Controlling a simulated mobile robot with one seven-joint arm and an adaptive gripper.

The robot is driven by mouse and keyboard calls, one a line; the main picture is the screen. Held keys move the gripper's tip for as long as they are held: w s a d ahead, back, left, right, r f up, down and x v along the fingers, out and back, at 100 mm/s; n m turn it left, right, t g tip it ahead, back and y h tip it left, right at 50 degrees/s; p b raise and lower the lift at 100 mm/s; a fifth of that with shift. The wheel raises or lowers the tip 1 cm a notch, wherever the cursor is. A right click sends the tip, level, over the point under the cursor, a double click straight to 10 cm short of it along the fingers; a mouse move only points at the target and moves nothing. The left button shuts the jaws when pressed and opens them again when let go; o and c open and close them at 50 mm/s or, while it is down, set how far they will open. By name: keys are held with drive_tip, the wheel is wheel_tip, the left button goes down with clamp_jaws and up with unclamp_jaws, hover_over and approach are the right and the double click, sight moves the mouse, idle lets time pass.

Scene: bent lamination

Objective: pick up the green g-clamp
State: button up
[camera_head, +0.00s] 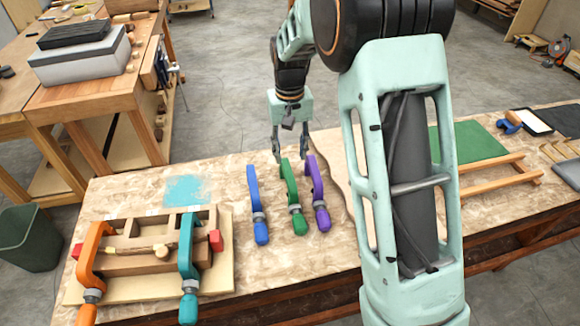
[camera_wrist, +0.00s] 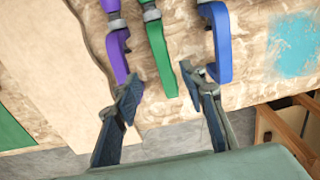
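The green g-clamp (camera_head: 291,192) lies on the workbench between the blue g-clamp (camera_head: 256,200) and the purple g-clamp (camera_head: 317,192). In the wrist view the green clamp (camera_wrist: 161,48) runs downward, with its frame end near the gap between my fingertips. My gripper (camera_head: 291,154) is over the far end of the green clamp, with its fingers spread. In the wrist view my gripper (camera_wrist: 160,92) is open and empty, one fingertip near the purple clamp (camera_wrist: 117,50), the other near the blue clamp (camera_wrist: 219,40). I cannot tell whether the fingers touch anything.
An orange clamp (camera_head: 89,254) and a teal clamp (camera_head: 187,252) sit on a wooden form at the bench's left. A wooden frame (camera_head: 480,178) and green mat (camera_head: 470,141) lie to the right. The blue and purple clamps leave narrow room beside the green one.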

hover_over(289, 175)
drive_tip(key=f, duration=0.5)
drive_tip(key=shift+s+a, duration=0.2)
drive_tip(key=shift+s, duration=0.1)
drive_tip(key=f, duration=0.1)
drive_tip(key=f+p, duration=0.1)
drive_tip(key=f, duration=0.2)
drive_tip(key=shift+w+d+f+p, duration=0.2)
drive_tip(key=shift+w+f+p, duration=0.15)
drive_tip(key=shift+w+f, duration=0.05)
drive_tip(key=shift+f, duration=0.65)
drive_tip(key=shift+f+b, duration=0.25)
drive_tip(key=shift+b, duration=0.05)
drive_tip(key=c, duration=1)
clamp_jaws()
drive_tip(key=shift+w+r, duration=0.1)
drive_tip(key=shift+r, duration=0.05)
